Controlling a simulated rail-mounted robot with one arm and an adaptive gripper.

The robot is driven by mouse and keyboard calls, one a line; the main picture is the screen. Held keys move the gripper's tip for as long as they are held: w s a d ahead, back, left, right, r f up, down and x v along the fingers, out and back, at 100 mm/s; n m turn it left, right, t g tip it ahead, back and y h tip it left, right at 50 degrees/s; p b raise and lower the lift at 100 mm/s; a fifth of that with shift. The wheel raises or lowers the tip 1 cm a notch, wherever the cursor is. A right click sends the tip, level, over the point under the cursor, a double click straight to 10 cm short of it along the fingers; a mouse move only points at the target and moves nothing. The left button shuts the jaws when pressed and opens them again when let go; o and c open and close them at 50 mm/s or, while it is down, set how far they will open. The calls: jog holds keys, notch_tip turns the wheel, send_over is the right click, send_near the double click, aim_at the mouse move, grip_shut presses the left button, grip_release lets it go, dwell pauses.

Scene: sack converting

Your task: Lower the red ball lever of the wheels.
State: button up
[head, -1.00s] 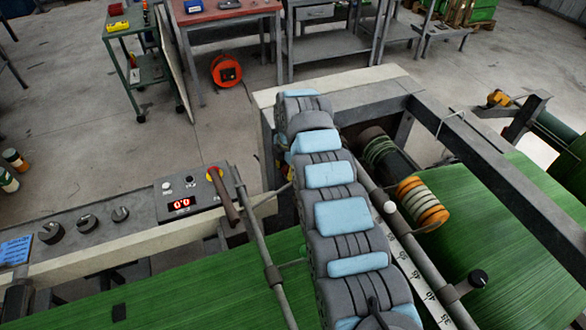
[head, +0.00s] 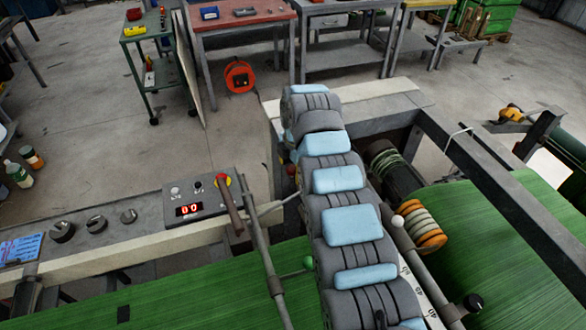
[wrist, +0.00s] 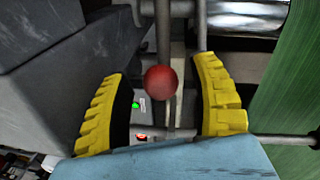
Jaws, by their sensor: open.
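The red ball (wrist: 160,81) of the lever shows in the middle of the wrist view, on a grey rod that runs up the picture. My gripper (wrist: 161,70) is open, with one yellow ribbed finger on each side of the ball. Gaps show between the ball and both fingers, so they do not appear to touch it. In the head view a small dark red ball (head: 291,170) shows at the left edge of my arm, partly hidden.
A control panel (head: 196,208) with a red display and knobs stands left of my arm. A green ball (head: 309,262) sits on another lever nearby. Green woven web (head: 480,235) and steel frame bars (head: 475,165) lie to the right. Workbenches stand behind.

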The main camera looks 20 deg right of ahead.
jog(key=shift+r, duration=0.15)
notch_tip(320, 180, up, 12)
jog(key=s, duration=0.1)
jog(key=shift+s+d+f, duration=0.2)
jog(key=shift+s+d, duration=0.05)
dwell(0.5)
